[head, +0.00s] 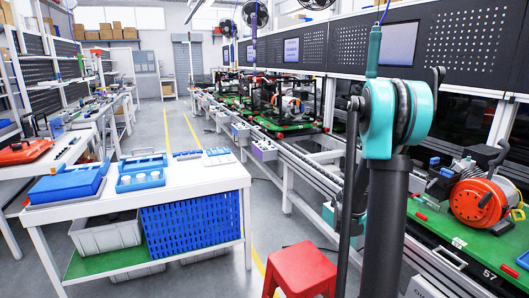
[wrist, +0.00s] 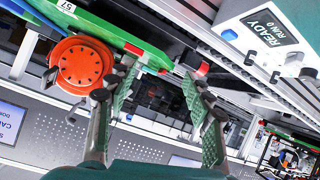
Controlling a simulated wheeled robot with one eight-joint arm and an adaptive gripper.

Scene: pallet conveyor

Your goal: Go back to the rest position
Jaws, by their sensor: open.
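My gripper (wrist: 160,78) shows in the wrist view with its two green, ridged fingers spread apart. Nothing is between them. The wrist picture is turned over. A round orange-red part (wrist: 82,64) on a green pallet (wrist: 112,28) lies to the left of the fingers, apart from them as far as I can tell. In the head view my teal and dark arm stands upright right of centre, and my gripper is not clearly seen. The same kind of orange-red part (head: 478,203) sits on a green pallet (head: 440,238) at the right.
A white control box (wrist: 270,35) reading READY is at the wrist view's upper right. The conveyor (head: 322,178) runs back along the right side. A red stool (head: 300,270) stands near my arm. A white table (head: 190,188) with blue trays is at left. The aisle (head: 176,128) beyond is clear.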

